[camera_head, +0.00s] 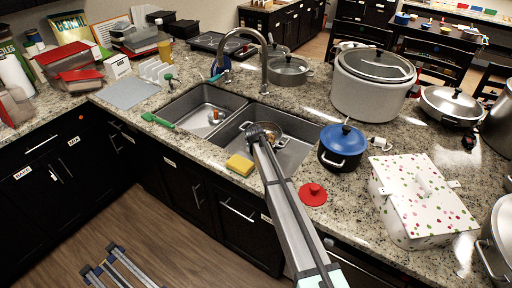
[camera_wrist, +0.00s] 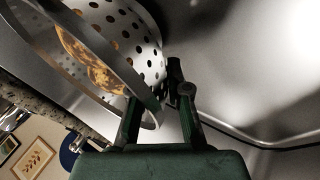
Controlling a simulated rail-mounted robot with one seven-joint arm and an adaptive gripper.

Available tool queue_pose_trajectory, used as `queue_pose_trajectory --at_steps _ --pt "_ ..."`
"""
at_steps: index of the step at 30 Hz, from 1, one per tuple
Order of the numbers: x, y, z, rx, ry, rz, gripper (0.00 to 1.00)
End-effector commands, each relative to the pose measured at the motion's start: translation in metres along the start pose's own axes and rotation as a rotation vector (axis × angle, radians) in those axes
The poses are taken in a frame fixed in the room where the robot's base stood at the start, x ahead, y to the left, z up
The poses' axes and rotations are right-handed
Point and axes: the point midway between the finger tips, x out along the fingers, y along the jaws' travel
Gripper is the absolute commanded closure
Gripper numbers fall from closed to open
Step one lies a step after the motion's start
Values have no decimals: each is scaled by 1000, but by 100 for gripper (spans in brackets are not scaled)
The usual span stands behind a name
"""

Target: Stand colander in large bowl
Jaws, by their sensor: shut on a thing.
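The metal colander (camera_wrist: 148,40), with round holes, fills the upper left of the wrist view and looks tilted there. Something orange-brown shows inside it. My gripper (camera_wrist: 158,98) is shut on the colander's rim, with one finger on each side of the wall. In the head view the colander (camera_head: 284,138) is at the right sink basin, and my gripper (camera_head: 262,129) hides part of it. I cannot clearly pick out a large bowl. I cannot tell whether the colander touches the basin.
The left sink basin (camera_head: 185,112) holds a small object. The faucet (camera_head: 264,65) rises behind the basins. A yellow sponge (camera_head: 240,164), a red lid (camera_head: 313,193) and a blue-lidded pot (camera_head: 342,145) stand close by. A large grey pot (camera_head: 365,99) is behind right.

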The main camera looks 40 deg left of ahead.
Motion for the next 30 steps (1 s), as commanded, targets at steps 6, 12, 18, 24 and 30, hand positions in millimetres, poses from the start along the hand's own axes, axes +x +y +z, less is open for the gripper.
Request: queue_pose_trajectory --at_steps 6,12,18,24,30 --pt "8 -4 2 -1 2 4 100" --pt "9 -5 2 -1 2 3 100" --pt "10 -6 3 -1 0 1 59" --pt "10 -6 3 -1 0 1 59" --pt "3 -6 3 -1 1 2 59"
